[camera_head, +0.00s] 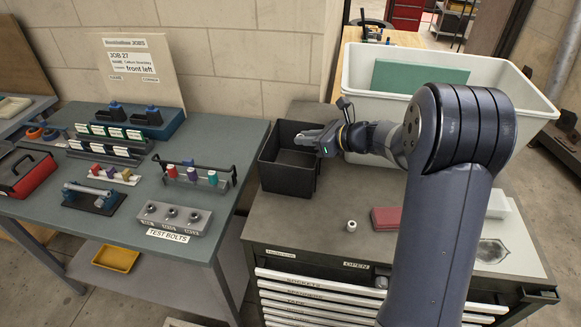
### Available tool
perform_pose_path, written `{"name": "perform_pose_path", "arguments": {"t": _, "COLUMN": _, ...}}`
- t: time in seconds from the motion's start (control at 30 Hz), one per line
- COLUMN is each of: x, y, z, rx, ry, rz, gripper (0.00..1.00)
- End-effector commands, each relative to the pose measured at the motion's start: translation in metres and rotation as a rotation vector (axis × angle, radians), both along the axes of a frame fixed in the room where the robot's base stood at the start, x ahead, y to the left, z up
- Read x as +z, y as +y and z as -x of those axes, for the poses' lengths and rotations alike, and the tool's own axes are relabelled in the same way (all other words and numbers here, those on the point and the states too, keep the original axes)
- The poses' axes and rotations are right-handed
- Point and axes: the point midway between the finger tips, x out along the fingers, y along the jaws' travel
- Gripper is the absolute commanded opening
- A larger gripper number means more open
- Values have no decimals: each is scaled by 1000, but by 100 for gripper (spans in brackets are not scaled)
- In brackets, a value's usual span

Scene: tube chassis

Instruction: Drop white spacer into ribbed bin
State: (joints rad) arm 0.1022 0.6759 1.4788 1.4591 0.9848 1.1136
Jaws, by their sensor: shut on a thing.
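A small white cylinder (351,226), which looks like a white spacer, stands on the dark cabinet top in front of my arm. A black open bin (284,180) stands at the cabinet's back left corner. I cannot make out ribs on its walls at this size. My gripper (303,138) points left over the right part of the black bin, near rim height. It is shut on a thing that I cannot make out. The white cylinder is apart from my gripper.
A large white tub (520,100) with a green block (420,76) stands behind my arm. A dark red box (386,218) lies right of the white cylinder. The left workbench (140,218) holds racks, colored spools and a test bolts block (173,217). The cabinet's front left top is clear.

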Motion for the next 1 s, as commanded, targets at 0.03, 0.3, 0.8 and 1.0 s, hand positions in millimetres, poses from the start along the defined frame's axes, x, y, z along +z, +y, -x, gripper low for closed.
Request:
{"name": "perform_pose_path", "arguments": {"t": 0.03, "x": -1, "y": 0, "z": 0, "rx": 0, "ry": 0, "rz": 0, "gripper": 0}}
{"name": "perform_pose_path", "arguments": {"t": 0.3, "x": 0, "y": 0, "z": 0, "rx": 0, "ry": 0, "rz": 0, "gripper": 25}}
{"name": "perform_pose_path", "arguments": {"t": 0.8, "x": 1, "y": -2, "z": 1, "rx": -1, "ry": 0, "rz": 0, "gripper": 43}}
{"name": "perform_pose_path", "arguments": {"t": 1.0, "x": 10, "y": -24, "z": 14, "rx": -4, "ry": -1, "rz": 1, "gripper": 43}}
